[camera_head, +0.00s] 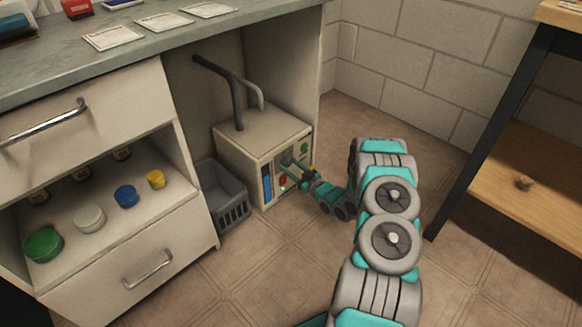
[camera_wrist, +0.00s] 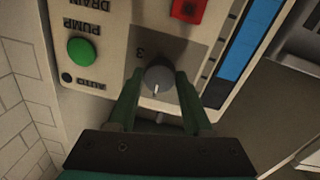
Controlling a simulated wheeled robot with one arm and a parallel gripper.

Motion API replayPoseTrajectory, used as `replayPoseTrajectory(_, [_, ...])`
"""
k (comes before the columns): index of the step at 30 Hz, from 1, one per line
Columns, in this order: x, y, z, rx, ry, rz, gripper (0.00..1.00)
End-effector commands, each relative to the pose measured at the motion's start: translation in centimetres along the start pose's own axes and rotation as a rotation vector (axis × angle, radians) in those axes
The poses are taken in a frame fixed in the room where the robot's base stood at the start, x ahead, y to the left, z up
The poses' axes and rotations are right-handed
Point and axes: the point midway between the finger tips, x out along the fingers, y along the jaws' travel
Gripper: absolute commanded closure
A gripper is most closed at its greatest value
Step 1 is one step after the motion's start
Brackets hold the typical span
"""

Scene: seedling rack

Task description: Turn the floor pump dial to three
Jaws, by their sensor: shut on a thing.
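The floor pump (camera_head: 240,139) is a cream box under the bench, with its control panel facing right. In the wrist view its panel (camera_wrist: 113,48) appears upside down. The dial (camera_wrist: 158,76) is a round grey knob with a white mark at its lower edge in the picture. A printed 3 stands above and left of the knob, away from that mark. My gripper (camera_wrist: 160,83) is shut on the dial, with one green finger on each side. In the head view my gripper (camera_head: 291,166) reaches the panel and largely hides the dial.
A green button (camera_wrist: 82,51), a red switch (camera_wrist: 187,9) and a blue gauge (camera_wrist: 236,50) are close around the dial. A grey crate (camera_head: 221,194) stands left of the pump. A wooden shelf table (camera_head: 530,190) is at right. The floor between is clear.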

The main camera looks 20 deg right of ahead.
Motion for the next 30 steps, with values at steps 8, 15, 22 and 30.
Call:
replayPoseTrajectory(8, [-0.01,-0.06,-0.01,0.007,-0.001,-0.001,1.0])
replayPoseTrajectory(15, [-0.02,-0.06,-0.07,0.083,-0.008,-0.002,1.0])
replayPoseTrajectory(22, [-0.07,-0.06,-0.11,0.253,-0.022,-0.003,1.0])
replayPoseTrajectory(30, [-0.09,-0.14,-0.14,0.508,-0.04,-0.007,1.0])
